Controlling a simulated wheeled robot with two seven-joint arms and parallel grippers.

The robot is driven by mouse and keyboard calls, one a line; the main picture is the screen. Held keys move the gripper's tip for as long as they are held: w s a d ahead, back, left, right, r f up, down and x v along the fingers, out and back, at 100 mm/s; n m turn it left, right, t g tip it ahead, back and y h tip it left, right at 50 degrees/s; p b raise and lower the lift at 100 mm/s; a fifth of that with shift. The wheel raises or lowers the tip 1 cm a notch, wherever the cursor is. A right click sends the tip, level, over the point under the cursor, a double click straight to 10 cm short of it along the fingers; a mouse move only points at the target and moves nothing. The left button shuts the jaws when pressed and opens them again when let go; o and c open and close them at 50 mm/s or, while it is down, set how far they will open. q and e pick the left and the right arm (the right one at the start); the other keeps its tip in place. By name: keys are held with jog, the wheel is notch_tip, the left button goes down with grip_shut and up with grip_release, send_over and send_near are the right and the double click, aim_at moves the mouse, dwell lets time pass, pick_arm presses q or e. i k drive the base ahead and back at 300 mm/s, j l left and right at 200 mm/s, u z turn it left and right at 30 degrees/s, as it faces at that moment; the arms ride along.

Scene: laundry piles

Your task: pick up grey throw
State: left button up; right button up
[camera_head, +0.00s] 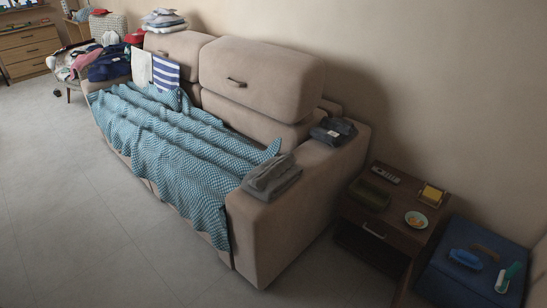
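A folded grey cloth (271,177), which looks like the grey throw, lies on top of the near right arm of the beige sofa (270,235). A darker folded cloth (333,131) lies further back on the same sofa arm, apart from it. A blue-green checked blanket (170,150) is spread over the seat and hangs down the front, its edge close to the grey cloth. Neither of my grippers is in view.
A dark side table (385,215) with a remote (385,175), a small dish (416,220) and a yellow box (431,195) stands right of the sofa. A blue-topped box (450,275) holds brushes. A clothes-heaped chair (95,65) is far left. Floor in front is clear.

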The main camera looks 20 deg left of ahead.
aim_at(268, 180)
jog(key=i+j, duration=0.65)
jog(key=j, duration=0.2)
jog(key=l+z, duration=0.05)
